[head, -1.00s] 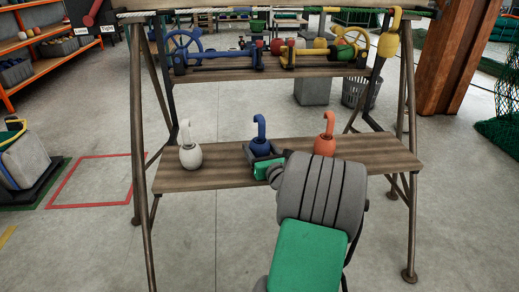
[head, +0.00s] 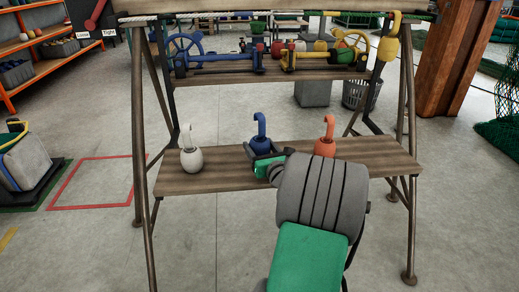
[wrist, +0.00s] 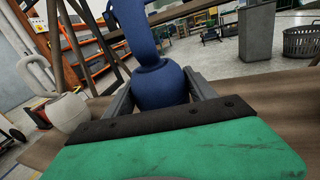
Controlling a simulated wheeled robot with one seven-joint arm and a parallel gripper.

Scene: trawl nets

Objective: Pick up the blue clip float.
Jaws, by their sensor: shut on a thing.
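The blue clip float (head: 260,137) is a round body with a hooked top, over the middle of the wooden shelf. My gripper (head: 266,158) is shut on its round body. In the wrist view, the blue float (wrist: 160,85) sits upright between the two grey fingers (wrist: 160,98), and its hook runs off the top edge. The gripper hides the underside of the float, so I cannot tell how far it is from the shelf.
A white clip float (head: 191,158) stands on the shelf (head: 225,182) to the left, an orange one (head: 325,145) close on the right. Above is a rail (head: 340,72) with blue and yellow wheels. Frame legs (head: 138,140) stand at both sides.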

